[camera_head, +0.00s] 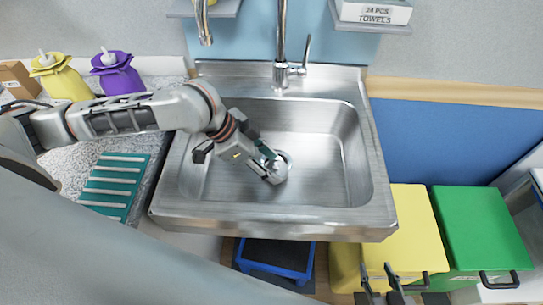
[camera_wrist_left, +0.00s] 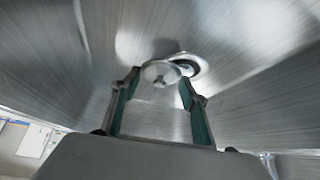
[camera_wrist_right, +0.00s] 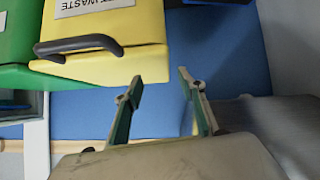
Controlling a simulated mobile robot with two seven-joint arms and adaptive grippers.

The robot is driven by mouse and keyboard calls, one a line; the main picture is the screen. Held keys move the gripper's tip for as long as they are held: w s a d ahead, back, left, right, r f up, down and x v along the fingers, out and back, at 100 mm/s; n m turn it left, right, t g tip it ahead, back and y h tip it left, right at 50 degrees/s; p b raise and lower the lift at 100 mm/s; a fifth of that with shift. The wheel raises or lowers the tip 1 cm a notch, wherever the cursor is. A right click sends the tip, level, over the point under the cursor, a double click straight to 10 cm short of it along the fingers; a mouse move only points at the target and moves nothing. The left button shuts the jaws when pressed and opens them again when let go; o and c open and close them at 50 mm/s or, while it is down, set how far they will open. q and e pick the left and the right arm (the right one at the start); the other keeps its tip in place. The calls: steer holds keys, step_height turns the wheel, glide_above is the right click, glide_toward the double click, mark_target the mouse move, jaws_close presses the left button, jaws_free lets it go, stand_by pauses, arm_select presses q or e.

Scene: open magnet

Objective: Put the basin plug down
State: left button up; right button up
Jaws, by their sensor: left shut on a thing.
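The basin plug (camera_wrist_left: 160,74) is a small round metal disc between the fingertips of my left gripper (camera_wrist_left: 160,80) in the left wrist view. My left gripper (camera_head: 272,168) is low inside the steel sink (camera_head: 325,175) and shut on the plug. The drain hole (camera_wrist_left: 192,66) shows as a bright ring just behind and to the right of the plug, partly covered by it. Whether the plug touches the basin floor is unclear. My right gripper (camera_wrist_right: 155,90) is open and empty; it also shows in the head view (camera_head: 381,277), low, in front of the yellow bin.
A tap (camera_head: 281,45) stands at the sink's back edge. Yellow (camera_head: 62,80) and purple (camera_head: 118,72) bottles and a teal ribbed mat (camera_head: 113,183) are left of the sink. Yellow (camera_head: 410,225) and green (camera_head: 480,235) bins stand to the right. The basin's right side is clear.

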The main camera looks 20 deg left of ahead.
arm_select(q)
steer(key=shift+w+a+f, duration=0.1)
steer(key=shift+w+f, duration=0.2)
steer(key=shift+w, duration=0.1)
steer(key=w, duration=0.2)
steer(key=shift+w+a+b, duration=0.35)
steer(key=shift+a+b, duration=0.05)
steer(key=shift+w+f, duration=0.25)
steer(key=shift+f, duration=0.35)
steer(key=o, duration=1.1)
steer(key=shift+c, duration=0.2)
